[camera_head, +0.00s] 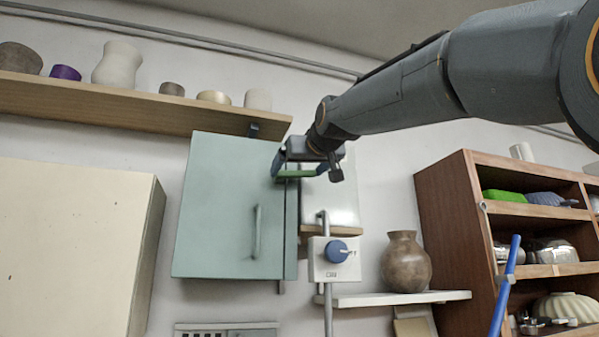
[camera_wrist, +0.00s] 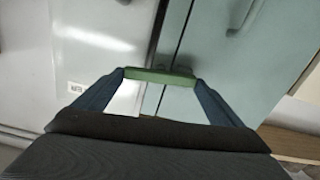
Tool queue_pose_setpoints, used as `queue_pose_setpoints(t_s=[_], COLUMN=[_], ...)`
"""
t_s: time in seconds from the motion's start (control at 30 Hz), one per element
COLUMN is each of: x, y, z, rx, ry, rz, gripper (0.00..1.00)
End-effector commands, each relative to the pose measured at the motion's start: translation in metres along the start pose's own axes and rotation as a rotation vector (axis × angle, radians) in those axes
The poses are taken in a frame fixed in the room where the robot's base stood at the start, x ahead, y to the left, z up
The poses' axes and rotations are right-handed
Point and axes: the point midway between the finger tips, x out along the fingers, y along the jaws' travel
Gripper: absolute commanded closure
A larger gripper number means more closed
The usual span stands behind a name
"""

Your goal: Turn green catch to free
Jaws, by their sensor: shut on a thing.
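The green catch (camera_head: 296,174) is a short bar at the right edge of a pale teal cabinet door (camera_head: 222,210). It lies roughly level in the head view. My gripper (camera_head: 304,172) is at the catch, with one finger at each end of the bar. In the wrist view the green catch (camera_wrist: 160,77) spans between the two blue fingertips of my gripper (camera_wrist: 160,78), which are shut on it. The seam beside the cabinet door (camera_wrist: 225,60) runs behind the catch. The catch's mount is mostly hidden.
A blue knob (camera_head: 337,251) on a white box sits below right of the cabinet. A brown vase (camera_head: 406,262) stands on a white shelf (camera_head: 400,299). A wooden shelf (camera_head: 130,105) with pots is above, and a brown bookcase (camera_head: 455,220) stands at right.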

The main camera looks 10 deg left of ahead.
Motion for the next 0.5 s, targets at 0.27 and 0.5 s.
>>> queue_pose_setpoints(t_s=[0.27,0.5], x=[0.0005,0.0008], y=[-0.0012,-0.0021], z=[0.002,0.0025], rx=[-0.235,-0.465], ry=[0.0,-0.001], rz=[0.0,0.0], gripper=[0.32,0.32])
